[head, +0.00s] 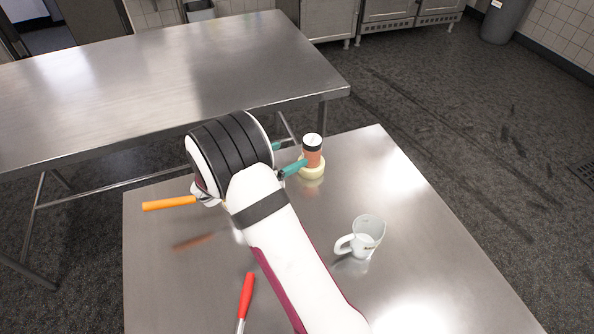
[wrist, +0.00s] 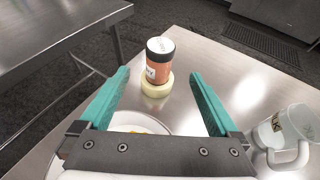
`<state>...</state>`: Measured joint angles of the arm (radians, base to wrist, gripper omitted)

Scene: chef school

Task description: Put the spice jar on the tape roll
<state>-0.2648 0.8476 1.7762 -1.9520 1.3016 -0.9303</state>
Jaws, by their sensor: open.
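The spice jar (head: 312,152), with an orange-brown body, a black band and a white top, stands upright on the pale yellow tape roll (head: 312,173). In the wrist view the jar (wrist: 159,62) also rests on the roll (wrist: 157,88), whose lower part shows beneath it. My gripper (head: 283,160) has teal fingers and is at the left of the jar in the head view. In the wrist view its fingers (wrist: 163,88) are spread wide, with the jar and roll beyond and between them, and nothing is held.
A white plate (wrist: 125,122) lies partly hidden below my gripper. An orange handle (head: 168,203) and a red-handled tool (head: 246,296) lie at the left and front. Another steel table (head: 130,90) stands behind.

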